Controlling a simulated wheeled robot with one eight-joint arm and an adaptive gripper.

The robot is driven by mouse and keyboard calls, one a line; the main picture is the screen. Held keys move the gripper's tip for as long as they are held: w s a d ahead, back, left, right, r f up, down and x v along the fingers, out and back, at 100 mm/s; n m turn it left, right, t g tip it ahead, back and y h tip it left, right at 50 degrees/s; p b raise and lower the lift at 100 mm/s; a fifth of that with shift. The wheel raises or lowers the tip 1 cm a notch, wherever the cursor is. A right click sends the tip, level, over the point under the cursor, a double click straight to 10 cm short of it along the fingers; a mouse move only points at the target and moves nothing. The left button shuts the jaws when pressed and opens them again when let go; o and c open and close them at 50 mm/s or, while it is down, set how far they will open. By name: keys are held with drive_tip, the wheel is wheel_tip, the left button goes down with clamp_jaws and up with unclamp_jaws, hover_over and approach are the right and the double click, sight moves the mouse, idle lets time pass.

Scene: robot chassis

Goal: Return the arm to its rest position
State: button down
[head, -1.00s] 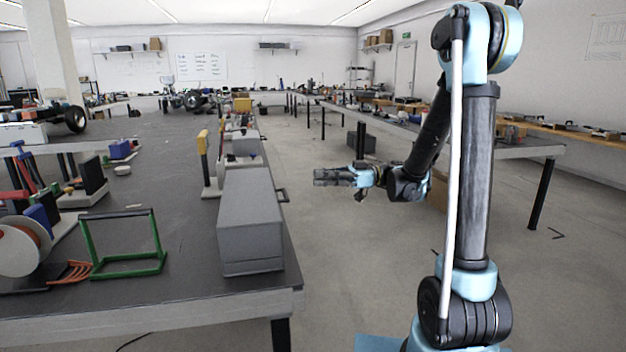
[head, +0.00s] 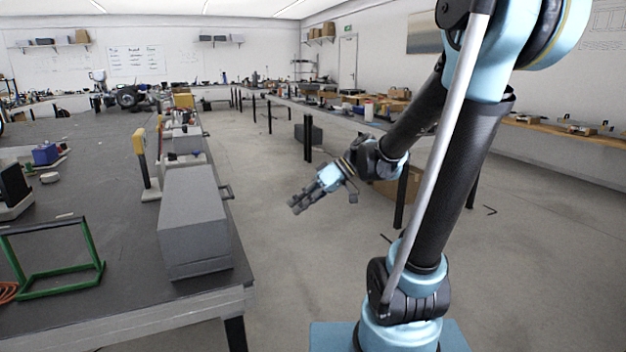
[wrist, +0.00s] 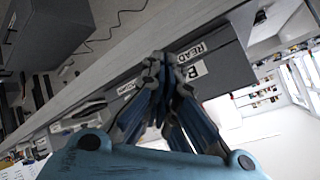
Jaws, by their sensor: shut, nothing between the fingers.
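My gripper (head: 298,204) hangs in the open aisle in the head view, to the right of the left-hand workbench and its grey box. It points down and to the left and holds nothing. In the wrist view the fingers of my gripper (wrist: 162,62) meet at their tips, shut and empty. My arm reaches up from its blue base at the lower right and bends down to the gripper.
A dark workbench (head: 100,170) fills the left, with a grey box (head: 195,220) near its edge and a green frame (head: 95,245) beside it. Another long bench (head: 345,118) runs along the right behind my arm.

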drive_tip(key=s+d+f+m+t+h, duration=0.1)
drive_tip(key=s+d+f+m+h, duration=0.2)
drive_tip(key=d, duration=0.4)
drive_tip(key=s+d+f+m+t+h, duration=0.1)
drive_tip(key=s+d+f+m+h, duration=0.3)
drive_tip(key=d, duration=0.4)
drive_tip(key=s+d+f+m+t+h, duration=0.1)
drive_tip(key=s+d+f+m+h, duration=0.2)
drive_tip(key=d, duration=0.5)
drive_tip(key=shift+s+f+m+t, duration=0.15)
drive_tip(key=shift+f+m+t, duration=0.3)
drive_tip(key=shift+m, duration=0.35)
